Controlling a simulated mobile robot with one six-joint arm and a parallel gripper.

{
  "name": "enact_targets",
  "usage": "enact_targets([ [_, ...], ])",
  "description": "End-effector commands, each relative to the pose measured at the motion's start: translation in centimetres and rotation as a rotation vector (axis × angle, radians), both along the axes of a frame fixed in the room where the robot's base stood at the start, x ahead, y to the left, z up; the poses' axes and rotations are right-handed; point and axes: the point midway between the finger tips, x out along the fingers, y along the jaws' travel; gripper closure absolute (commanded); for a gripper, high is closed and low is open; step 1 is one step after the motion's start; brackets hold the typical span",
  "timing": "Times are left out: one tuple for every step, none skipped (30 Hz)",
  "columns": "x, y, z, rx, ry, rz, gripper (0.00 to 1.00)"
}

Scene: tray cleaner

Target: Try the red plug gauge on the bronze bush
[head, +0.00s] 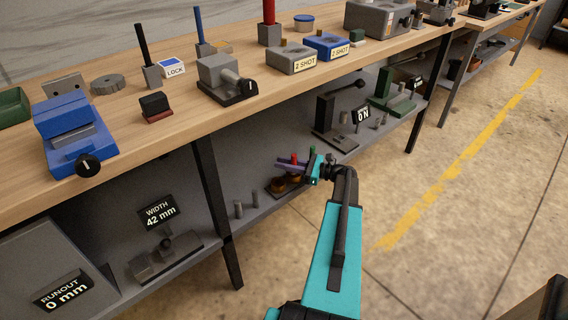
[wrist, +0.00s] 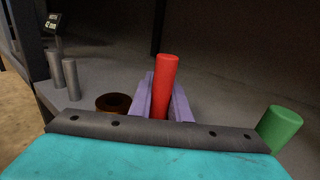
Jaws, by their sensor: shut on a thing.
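The red plug gauge (wrist: 165,80) stands up between the two purple fingers of my gripper (wrist: 160,98), which is shut on it. In the head view the red gauge (head: 294,158) shows as a small red tip at my gripper (head: 290,164), above the lower shelf. The bronze bush (wrist: 113,103) is an open ring just left of the fingers in the wrist view, apart from the red gauge. In the head view the bronze bush (head: 278,185) sits below my gripper on a dark base. The lower end of the red gauge is hidden.
A green plug (wrist: 280,125) stands right of the fingers in the wrist view. Two grey pins (wrist: 63,77) stand left of the bush. The workbench (head: 190,128) overhangs the shelf, and a bench leg (head: 213,205) stands left. A fixture (head: 337,125) stands farther along the shelf.

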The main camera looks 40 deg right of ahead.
Motion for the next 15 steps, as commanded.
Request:
enact_targets([
  [0.0, -0.01, -0.09, 0.0, -0.001, 0.0, 1.0],
  [0.0, -0.01, -0.14, 0.0, -0.001, 0.0, 1.0],
  [0.0, -0.01, -0.2, 0.0, 0.0, 0.0, 1.0],
  [0.0, -0.01, -0.25, 0.0, 0.0, 0.0, 1.0],
  [0.0, -0.01, -0.3, 0.0, 0.0, 0.0, 1.0],
  [0.0, -0.01, -0.36, 0.0, 0.0, 0.0, 1.0],
  [0.0, -0.01, -0.41, 0.0, 0.0, 0.0, 1.0],
  [0.0, -0.01, -0.46, 0.0, 0.0, 0.0, 1.0],
  [0.0, -0.01, -0.52, 0.0, 0.0, 0.0, 1.0],
  [0.01, -0.01, -0.56, 0.0, 0.0, 0.0, 1.0],
  [0.0, -0.01, -0.52, 0.0, 0.0, 0.0, 0.78],
  [0.0, 0.0, -0.51, 0.0, 0.0, 0.0, 0.72],
  [0.0, 0.0, -0.51, 0.0, 0.0, 0.0, 0.67],
  [0.0, 0.0, -0.51, 0.0, 0.0, 0.0, 0.62],
  [0.0, 0.0, -0.51, 0.0, 0.0, 0.0, 0.62],
])
